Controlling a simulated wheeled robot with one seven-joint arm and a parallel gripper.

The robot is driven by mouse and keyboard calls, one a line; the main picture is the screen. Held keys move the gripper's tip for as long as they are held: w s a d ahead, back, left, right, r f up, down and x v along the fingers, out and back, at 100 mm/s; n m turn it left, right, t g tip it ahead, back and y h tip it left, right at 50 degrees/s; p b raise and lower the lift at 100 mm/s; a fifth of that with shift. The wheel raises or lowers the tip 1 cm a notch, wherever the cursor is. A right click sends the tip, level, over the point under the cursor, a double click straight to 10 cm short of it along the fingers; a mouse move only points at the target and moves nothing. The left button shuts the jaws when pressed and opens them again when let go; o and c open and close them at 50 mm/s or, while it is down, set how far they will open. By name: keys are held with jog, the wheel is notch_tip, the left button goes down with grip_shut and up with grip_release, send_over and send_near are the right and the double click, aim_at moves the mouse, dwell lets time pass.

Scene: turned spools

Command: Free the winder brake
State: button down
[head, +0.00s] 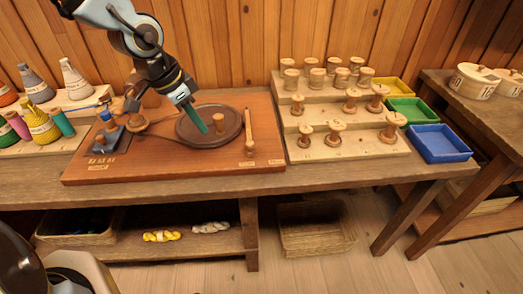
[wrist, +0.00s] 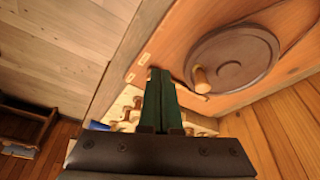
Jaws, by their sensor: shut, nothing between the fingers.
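The winder stands on a reddish-brown board (head: 180,165) on the bench. Its dark round wheel (head: 190,128) has an upright wooden knob (head: 218,122); the wheel (wrist: 235,55) and knob (wrist: 201,78) also show in the wrist view. An upright-looking wooden lever or peg (head: 249,130), possibly the brake, stands right of the wheel beside a small label. In the wrist view I cannot make it out; my fingers may hide it. My gripper (head: 201,127), with green fingers, is shut and empty, over the wheel in the head view. It also shows in the wrist view (wrist: 160,74).
A dark block (head: 110,139) with a blue top sits at the board's left. A stepped rack (head: 340,150) of wooden spools stands to the right, beside yellow, green and blue trays (head: 440,144). Thread cones (head: 75,78) stand at the left. The board's front strip is clear.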

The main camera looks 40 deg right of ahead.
jog(key=shift+s+d+r+m, duration=0.15)
jog(key=shift+s+d+m, duration=0.15)
jog(key=shift+s+d, duration=0.4)
jog(key=b+x, duration=0.2)
jog(key=x, duration=0.8)
jog(key=shift+f+b, duration=0.25)
jog(key=shift+b, duration=0.15)
jog(key=d, duration=0.1)
jog(key=d+p, duration=0.1)
jog(key=shift+s+d+r, duration=0.15)
jog(key=shift+s+d, duration=0.1)
jog(key=shift+s, duration=0.05)
jog(key=shift+s+d, duration=0.1)
jog(key=shift+d, duration=0.5)
